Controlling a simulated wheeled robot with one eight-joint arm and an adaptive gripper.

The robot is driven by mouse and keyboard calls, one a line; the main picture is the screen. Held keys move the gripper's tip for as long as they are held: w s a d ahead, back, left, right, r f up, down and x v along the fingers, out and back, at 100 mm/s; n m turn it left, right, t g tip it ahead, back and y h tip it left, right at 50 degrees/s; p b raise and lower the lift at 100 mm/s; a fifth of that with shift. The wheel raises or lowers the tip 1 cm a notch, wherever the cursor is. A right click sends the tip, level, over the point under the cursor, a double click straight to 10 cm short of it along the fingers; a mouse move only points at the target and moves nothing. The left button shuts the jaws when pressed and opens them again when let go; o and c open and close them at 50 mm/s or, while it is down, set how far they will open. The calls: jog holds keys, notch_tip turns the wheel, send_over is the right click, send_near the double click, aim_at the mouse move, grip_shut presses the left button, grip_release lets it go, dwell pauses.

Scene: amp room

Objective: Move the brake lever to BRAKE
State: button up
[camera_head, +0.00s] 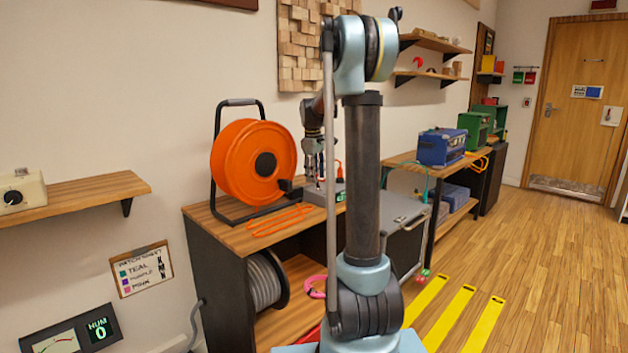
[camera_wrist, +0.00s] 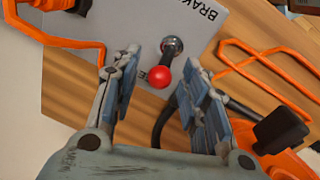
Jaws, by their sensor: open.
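The brake lever (camera_wrist: 166,60) shows in the wrist view as a short metal stick with a red ball knob on a round metal pivot. It stands on a grey box (camera_wrist: 220,40). Dark lettering reading "BRAK", cut by the frame edge, is at the top. The knob lies on the side of the pivot away from that lettering, by a mostly hidden label. My gripper (camera_wrist: 152,80) is open, its fingers on either side of the knob in the picture; contact cannot be told. In the head view my gripper (camera_head: 317,172) is over the box (camera_head: 335,193), the lever hidden.
An orange cable reel (camera_head: 253,162) on a black stand is beside the box on the wooden bench (camera_head: 225,232). Orange cable (camera_head: 280,221) lies on the bench. A blue amp (camera_head: 440,148) stands further back. Floor at the right is open, with yellow stripes (camera_head: 458,316).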

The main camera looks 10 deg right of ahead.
jog(key=shift+f, duration=0.75)
jog(key=shift+c, duration=0.2)
grip_shut()
jog(key=shift+s+d, duration=0.1)
jog(key=shift+s+d+r+t+y, duration=0.1)
jog(key=shift+s+d+t+y, duration=0.1)
jog(key=shift+t+y, duration=0.25)
jog(key=t+y, duration=0.1)
jog(key=s+d+t, duration=0.1)
jog(key=shift+s+t+y, duration=0.1)
jog(key=shift+t+y, duration=0.25)
jog(key=shift+s+d+m+t+y, duration=0.2)
jog(key=shift+s+t+y, duration=0.15)
jog(key=shift+t+y, duration=0.45)
jog(key=shift+s+d+m+t+y, duration=0.15)
jog(key=shift+s+t+y, duration=0.3)
jog(key=shift+t, duration=0.55)
jog(key=shift+d, duration=0.1)
